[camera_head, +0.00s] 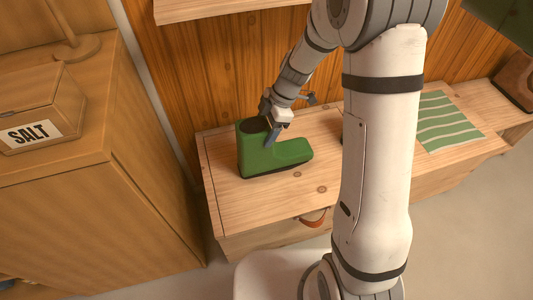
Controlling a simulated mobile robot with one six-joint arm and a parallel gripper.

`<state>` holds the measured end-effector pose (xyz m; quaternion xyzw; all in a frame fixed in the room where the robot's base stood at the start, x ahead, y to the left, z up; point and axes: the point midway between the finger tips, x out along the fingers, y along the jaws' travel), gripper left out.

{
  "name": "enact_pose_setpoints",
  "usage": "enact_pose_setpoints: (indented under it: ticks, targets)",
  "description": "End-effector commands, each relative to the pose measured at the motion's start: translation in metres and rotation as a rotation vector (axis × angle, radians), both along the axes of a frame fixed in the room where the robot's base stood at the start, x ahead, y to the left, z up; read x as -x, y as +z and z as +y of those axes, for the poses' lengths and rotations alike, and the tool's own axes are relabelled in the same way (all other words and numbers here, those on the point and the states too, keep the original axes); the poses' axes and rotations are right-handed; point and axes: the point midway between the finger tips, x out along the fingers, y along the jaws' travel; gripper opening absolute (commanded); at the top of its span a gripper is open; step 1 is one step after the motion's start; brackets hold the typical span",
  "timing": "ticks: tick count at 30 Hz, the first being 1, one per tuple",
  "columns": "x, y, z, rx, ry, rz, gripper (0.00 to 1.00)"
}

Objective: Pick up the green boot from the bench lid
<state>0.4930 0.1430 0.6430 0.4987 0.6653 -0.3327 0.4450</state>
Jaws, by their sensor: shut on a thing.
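The green boot (274,157) stands upright on the wooden bench lid (222,190), its dark opening at the upper left and its toe pointing right. My gripper (270,131) is at the top of the boot's shaft, shut on the boot's rim at its right side. One finger shows in front of the shaft; the other is partly hidden. The boot's sole appears to rest on the lid. My arm hides part of the bench to the right of the boot.
A leather pull (314,217) hangs on the bench front. A green striped cloth (446,121) lies on the bench at right. A wooden cabinet (120,190) with a SALT box (40,108) stands at left. A shelf (215,8) juts out above.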

Motion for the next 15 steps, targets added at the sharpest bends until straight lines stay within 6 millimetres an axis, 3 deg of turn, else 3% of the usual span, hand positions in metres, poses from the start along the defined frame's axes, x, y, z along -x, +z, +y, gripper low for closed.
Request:
enact_pose_setpoints:
  ticks: [8, 15]
  targets:
    - [0.0008, -0.0006, -0.0006, 0.001, 0.0, 0.003, 0.04]
    - [0.0005, 0.0006, -0.0006, 0.0, -0.001, 0.001, 0.03]
